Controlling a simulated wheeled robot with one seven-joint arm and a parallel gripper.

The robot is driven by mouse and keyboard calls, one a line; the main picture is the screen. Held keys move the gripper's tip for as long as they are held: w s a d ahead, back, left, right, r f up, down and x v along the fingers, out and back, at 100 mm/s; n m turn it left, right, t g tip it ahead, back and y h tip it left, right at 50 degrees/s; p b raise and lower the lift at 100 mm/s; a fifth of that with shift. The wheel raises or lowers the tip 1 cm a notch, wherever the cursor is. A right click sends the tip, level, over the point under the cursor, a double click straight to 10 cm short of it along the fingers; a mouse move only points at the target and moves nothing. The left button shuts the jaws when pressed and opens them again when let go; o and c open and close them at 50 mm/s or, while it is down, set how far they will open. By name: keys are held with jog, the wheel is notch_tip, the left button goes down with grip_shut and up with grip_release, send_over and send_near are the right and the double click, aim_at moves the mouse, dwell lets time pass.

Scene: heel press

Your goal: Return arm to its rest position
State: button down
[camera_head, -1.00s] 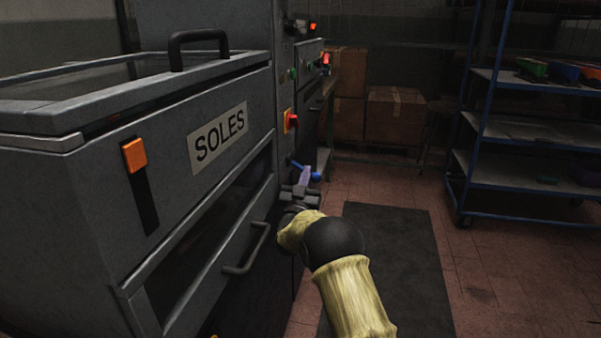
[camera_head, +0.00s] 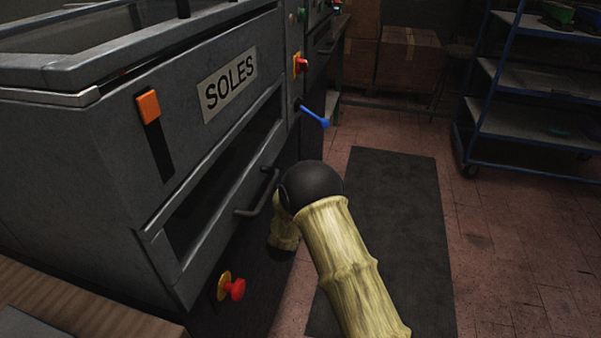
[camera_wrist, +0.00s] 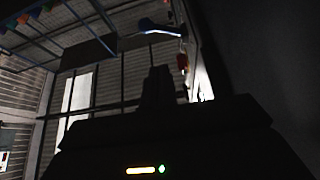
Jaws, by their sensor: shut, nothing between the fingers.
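My gripper (camera_wrist: 158,82) shows in the wrist view as a dark shape with its fingers together and nothing between them. In the head view my arm reaches up from the lower right in its yellowish sleeve, and the gripper end is low beside the press front, mostly hidden behind the arm. The grey press (camera_head: 75,150) carries a SOLES label (camera_head: 228,85). A blue lever (camera_head: 314,116) sticks out of its right side, clear of my arm. The lever also shows near the top of the wrist view (camera_wrist: 160,27).
The drawer handle (camera_head: 262,195) and a red knob (camera_head: 235,289) stick out close to my arm's left. A wooden surface (camera_head: 85,305) is at lower left. A dark mat (camera_head: 390,230) covers open floor on the right. A blue shelf rack (camera_head: 530,120) stands beyond.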

jog(key=shift+s+a+f, duration=0.1)
jog(key=shift+s+f, duration=0.15)
jog(key=shift+s, duration=0.2)
